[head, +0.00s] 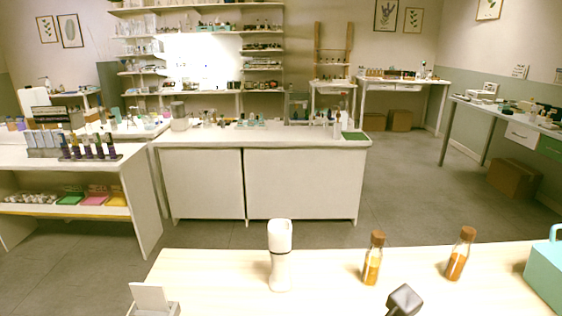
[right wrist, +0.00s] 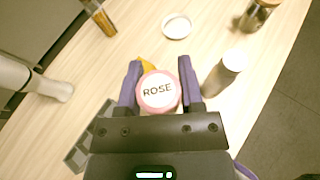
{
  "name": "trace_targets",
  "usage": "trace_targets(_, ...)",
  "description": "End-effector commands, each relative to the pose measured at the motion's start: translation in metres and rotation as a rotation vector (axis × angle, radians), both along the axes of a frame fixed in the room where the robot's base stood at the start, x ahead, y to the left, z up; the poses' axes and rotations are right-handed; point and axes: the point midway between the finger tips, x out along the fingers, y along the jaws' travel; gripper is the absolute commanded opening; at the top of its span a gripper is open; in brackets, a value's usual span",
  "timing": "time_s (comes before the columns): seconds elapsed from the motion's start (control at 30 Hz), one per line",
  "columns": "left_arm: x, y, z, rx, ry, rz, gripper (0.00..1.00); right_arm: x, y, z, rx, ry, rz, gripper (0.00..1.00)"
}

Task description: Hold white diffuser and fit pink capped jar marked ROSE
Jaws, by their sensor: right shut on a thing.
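The white diffuser (head: 280,255) stands upright near the far edge of the table in the head view. A white cylinder (right wrist: 40,83) at the left of the right wrist view looks like it. My right gripper (right wrist: 158,88) is shut on the pink capped jar (right wrist: 158,92), whose round white lid label reads ROSE inside a pink rim. The jar sits between the two purple fingers, lid facing the wrist camera; its body is mostly hidden. It is apart from the white cylinder. My left gripper is not in view.
Two amber bottles (head: 373,258) (head: 459,254) stand right of the diffuser. A teal case (head: 546,272) is at the right edge, a white holder (head: 152,300) at bottom left. A white-capped bottle (right wrist: 221,74) is close beside the right finger; a round white dish (right wrist: 176,26) lies beyond.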

Motion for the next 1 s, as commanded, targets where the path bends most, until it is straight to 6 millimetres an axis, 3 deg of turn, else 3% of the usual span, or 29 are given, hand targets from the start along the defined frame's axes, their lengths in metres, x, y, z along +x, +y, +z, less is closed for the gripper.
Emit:
trace_targets(0.23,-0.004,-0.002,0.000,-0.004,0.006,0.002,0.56,0.004,0.002,0.000,-0.001,-0.001,0.016,0.00)
trace_targets(0.37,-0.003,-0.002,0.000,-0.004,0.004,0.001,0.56,0.027,0.020,0.000,-0.003,-0.001,0.134,0.00)
trace_targets(0.8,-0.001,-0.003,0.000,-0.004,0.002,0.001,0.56,0.173,0.155,-0.018,-0.014,-0.002,0.970,0.00)
trace_targets(0.9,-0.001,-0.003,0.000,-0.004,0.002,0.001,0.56,0.203,0.175,-0.019,-0.014,-0.003,1.139,0.00)
trace_targets(1.0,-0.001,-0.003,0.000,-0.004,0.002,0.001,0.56,0.232,0.181,-0.008,-0.018,-0.006,1.248,0.00)
